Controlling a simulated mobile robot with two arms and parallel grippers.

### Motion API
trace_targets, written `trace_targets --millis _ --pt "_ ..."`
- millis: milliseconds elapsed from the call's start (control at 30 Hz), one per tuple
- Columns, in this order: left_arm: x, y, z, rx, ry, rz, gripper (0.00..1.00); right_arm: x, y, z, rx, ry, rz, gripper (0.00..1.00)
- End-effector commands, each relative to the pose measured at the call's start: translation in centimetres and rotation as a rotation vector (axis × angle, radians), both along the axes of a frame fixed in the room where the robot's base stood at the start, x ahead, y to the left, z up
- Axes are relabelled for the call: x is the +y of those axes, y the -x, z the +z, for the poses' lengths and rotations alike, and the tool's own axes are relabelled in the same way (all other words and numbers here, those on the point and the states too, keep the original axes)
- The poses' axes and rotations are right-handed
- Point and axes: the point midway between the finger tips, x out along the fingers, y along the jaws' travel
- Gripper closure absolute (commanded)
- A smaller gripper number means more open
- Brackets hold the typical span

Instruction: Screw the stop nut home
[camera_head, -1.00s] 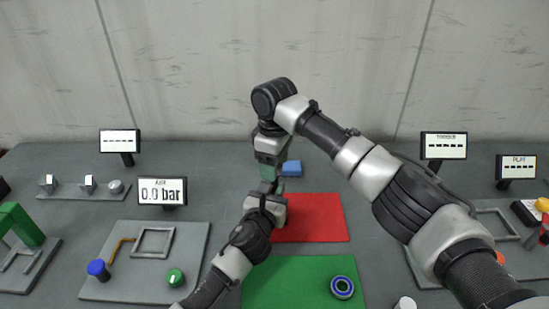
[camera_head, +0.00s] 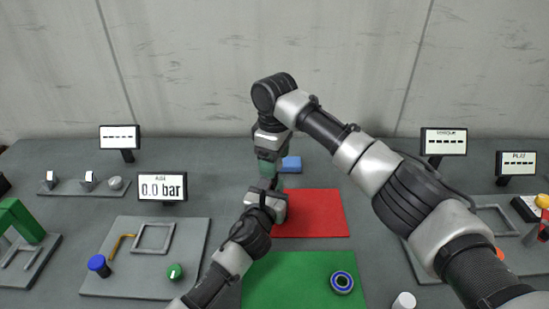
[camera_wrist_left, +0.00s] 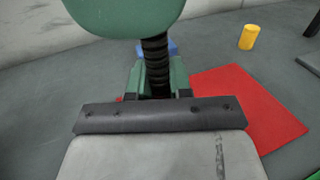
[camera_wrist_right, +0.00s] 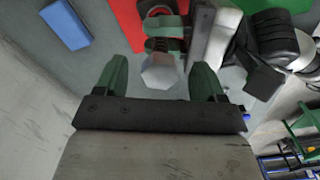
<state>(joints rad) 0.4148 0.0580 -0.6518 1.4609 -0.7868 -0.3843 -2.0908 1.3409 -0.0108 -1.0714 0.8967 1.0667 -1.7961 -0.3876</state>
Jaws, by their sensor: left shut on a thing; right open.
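My left gripper (camera_wrist_left: 158,88) is shut on a black threaded screw (camera_wrist_left: 155,62) that stands up between its green fingers. A large rounded green part (camera_wrist_left: 125,14) hides the screw's upper end there; it is perhaps a right finger. In the right wrist view a pale grey hexagonal piece (camera_wrist_right: 160,72), possibly the stop nut, sits at the screw's end. My right gripper (camera_wrist_right: 160,78) is open, with a green finger on either side of this piece and gaps between. In the head view the right gripper (camera_head: 269,168) points down just above the left gripper (camera_head: 268,187).
A red mat (camera_head: 312,213) and green mat (camera_head: 300,280) lie by the arms, with a blue-rimmed ring (camera_head: 342,282) on the green one. A blue block (camera_head: 290,164) lies behind. Fixture plates (camera_head: 150,275) and displays stand left and right.

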Motion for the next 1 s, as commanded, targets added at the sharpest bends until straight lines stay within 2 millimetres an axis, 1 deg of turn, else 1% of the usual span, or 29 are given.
trace_targets --millis 167,267,367,600,700,833,1000 --pt "0.0 0.0 -0.1 0.002 -0.001 0.0 1.0 0.0 0.0 0.2 0.0 0.0 0.0 0.3" --pt "0.0 0.0 -0.1 0.002 -0.001 0.0 1.0 0.0 -0.1 1.0 -0.003 -0.001 0.0 0.3" --pt "0.0 0.0 -0.1 0.002 -0.001 0.0 1.0 0.1 0.0 2.6 -0.003 -0.002 0.0 0.3" --pt "0.0 0.0 -0.1 0.002 -0.001 0.0 1.0 0.1 0.0 7.8 -0.003 -0.001 -0.001 0.3" --pt "0.0 0.0 -0.1 0.002 -0.001 0.0 1.0 0.1 0.0 9.6 -0.002 0.0 0.0 0.3" --pt "0.0 0.0 -0.1 0.002 -0.001 0.0 1.0 0.0 0.0 11.2 -0.001 -0.001 0.0 0.3" --pt "0.0 0.0 -0.1 0.002 -0.001 0.0 1.0 0.0 0.0 12.0 0.001 0.001 0.0 0.3"
